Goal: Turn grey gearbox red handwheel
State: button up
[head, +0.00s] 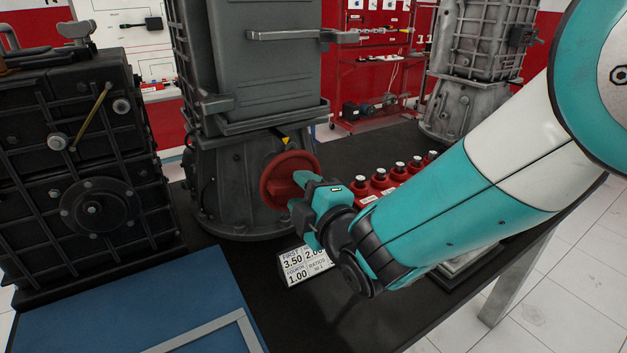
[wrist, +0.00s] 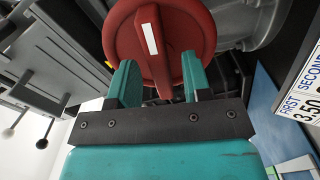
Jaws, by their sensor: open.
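The red handwheel (head: 281,178) is on the lower front of the grey gearbox (head: 265,85), which stands on the dark bench. In the wrist view the handwheel (wrist: 195,32) fills the top middle, with a red bar carrying a white stripe across its face. My gripper (head: 298,192) is open at the handwheel's right side in the head view. In the wrist view its two teal fingers (wrist: 160,75) stand on either side of the lower part of the red bar, with gaps visible. I cannot tell whether a finger touches the wheel.
A dark gearbox (head: 85,170) stands at left, behind a blue mat (head: 150,305). A ratio card (head: 307,266) lies below my gripper. Another grey unit (head: 475,75) stands at the back right.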

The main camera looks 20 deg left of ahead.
jog(key=shift+w+a, duration=0.15)
jog(key=shift+c, duration=0.3)
grip_shut()
